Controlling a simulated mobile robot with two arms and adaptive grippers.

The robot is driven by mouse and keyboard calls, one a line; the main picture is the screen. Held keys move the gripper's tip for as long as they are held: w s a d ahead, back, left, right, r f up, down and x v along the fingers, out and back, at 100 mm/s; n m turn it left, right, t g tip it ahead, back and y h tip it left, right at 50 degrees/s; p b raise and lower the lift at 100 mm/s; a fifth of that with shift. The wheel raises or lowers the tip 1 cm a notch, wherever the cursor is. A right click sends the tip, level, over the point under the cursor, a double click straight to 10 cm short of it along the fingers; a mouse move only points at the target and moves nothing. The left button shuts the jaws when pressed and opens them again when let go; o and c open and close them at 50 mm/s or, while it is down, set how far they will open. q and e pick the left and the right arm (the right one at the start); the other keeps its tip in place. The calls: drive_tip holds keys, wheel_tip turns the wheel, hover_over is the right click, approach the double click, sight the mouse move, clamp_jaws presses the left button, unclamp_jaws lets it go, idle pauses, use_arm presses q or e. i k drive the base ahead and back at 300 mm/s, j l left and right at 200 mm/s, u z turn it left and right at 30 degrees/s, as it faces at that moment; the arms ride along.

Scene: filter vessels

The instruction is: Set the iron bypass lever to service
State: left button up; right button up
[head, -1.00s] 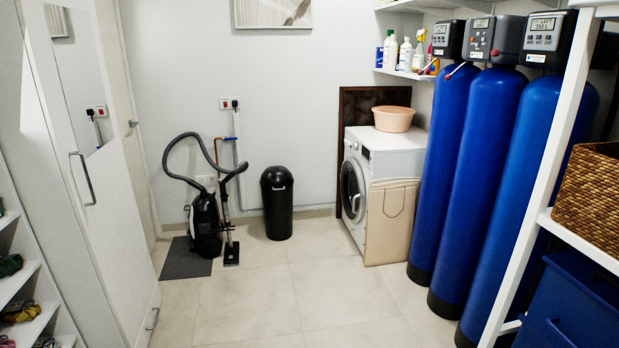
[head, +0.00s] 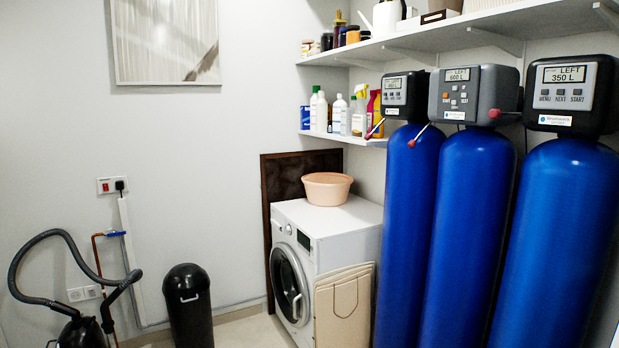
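Three tall blue filter vessels stand side by side at the right: a left one (head: 405,230), a middle one (head: 460,230) and a right one (head: 560,240). Each has a control head with a display. The middle display (head: 457,75) reads LEFT 600 L and the right display (head: 564,74) LEFT 350 L. Red-tipped levers show at the left head (head: 375,129), at the left side of the middle head (head: 419,135) and between the middle and right heads (head: 496,113). I cannot read which vessel is iron. Neither gripper is in view.
A washing machine (head: 340,228) with a peach basin (head: 326,188) on top and a beige board or bag (head: 343,305) in front stands left of the vessels. Shelves (head: 480,35) with bottles hang above. A black bin (head: 188,310) and a vacuum cleaner (head: 80,332) stand at the left.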

sight(368, 137)
drive_tip(key=i+j+z, duration=0.7)
drive_tip(key=i+z, duration=0.2)
drive_tip(key=i, duration=2.1)
drive_tip(key=l, duration=0.1)
